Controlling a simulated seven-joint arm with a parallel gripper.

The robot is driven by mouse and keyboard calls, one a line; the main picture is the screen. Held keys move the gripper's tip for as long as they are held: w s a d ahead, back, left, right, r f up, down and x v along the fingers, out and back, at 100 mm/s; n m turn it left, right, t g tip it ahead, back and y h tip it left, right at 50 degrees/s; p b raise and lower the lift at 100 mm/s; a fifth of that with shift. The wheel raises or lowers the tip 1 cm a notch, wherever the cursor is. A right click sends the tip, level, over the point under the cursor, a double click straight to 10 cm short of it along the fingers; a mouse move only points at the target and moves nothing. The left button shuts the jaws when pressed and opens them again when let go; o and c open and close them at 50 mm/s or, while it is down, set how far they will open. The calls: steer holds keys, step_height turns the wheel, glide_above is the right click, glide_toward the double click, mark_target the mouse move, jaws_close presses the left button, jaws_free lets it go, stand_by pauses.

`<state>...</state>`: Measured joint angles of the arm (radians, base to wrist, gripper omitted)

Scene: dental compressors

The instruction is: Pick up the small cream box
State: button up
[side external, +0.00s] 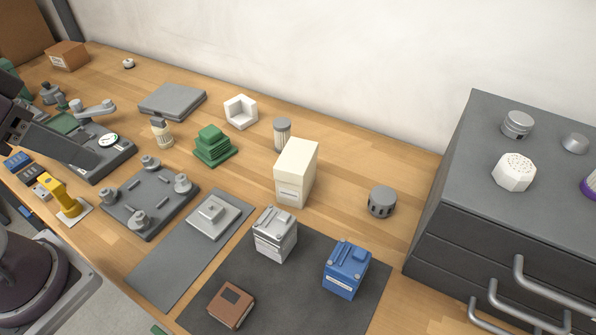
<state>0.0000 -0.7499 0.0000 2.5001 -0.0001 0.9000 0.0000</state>
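The small cream box (295,172) stands upright on the wooden table, near the middle of the side external view. It has a pale label low on its front face, and nothing covers it. Dark grey parts of my gripper (58,143) show at the left edge, over the gauge device and far to the left of the cream box. The frame cuts off the rest, so I cannot tell how its fingers stand. I see nothing held.
A grey cylinder (282,133) stands close behind the box, and a dark knob (382,201) is to its right. A silver block (275,233) and a blue block (346,268) stand in front on a dark mat (312,290). A grey drawer cabinet (455,195) is at right.

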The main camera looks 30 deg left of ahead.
steer(key=o, duration=1.4)
steer(key=w+d+f+n+g+h, duration=0.2)
steer(key=w+d+n+g+h, duration=0.3)
steer(key=w+d, duration=0.35)
steer(key=w+d+f+n+h, duration=0.1)
steer(key=w+f+n+h, duration=0.1)
steer(key=w+f+n, duration=0.2)
steer(key=w+d+f+n+t+h, duration=0.1)
steer(key=w+f+n+h, duration=0.2)
steer(key=w+n, duration=0.3)
steer(key=w+d+f+n+h, duration=0.1)
steer(key=w+f+n+h, duration=0.2)
steer(key=w, duration=0.8)
steer(key=shift+d+f+n+t, duration=0.2)
steer(key=shift+f+n, duration=0.3)
steer(key=shift+f, duration=0.25)
steer(key=shift+d+f+n+t, duration=0.2)
steer(key=shift+f+n, duration=0.3)
steer(key=shift+f, duration=0.2)
glide_toward(311, 178)
steer(key=x, duration=0.3)
steer(key=shift+d+f, duration=0.25)
steer(key=shift+d, duration=0.05)
steer(key=x, duration=0.2)
steer(key=shift+d, duration=0.45)
steer(key=shift+c, duration=0.4)
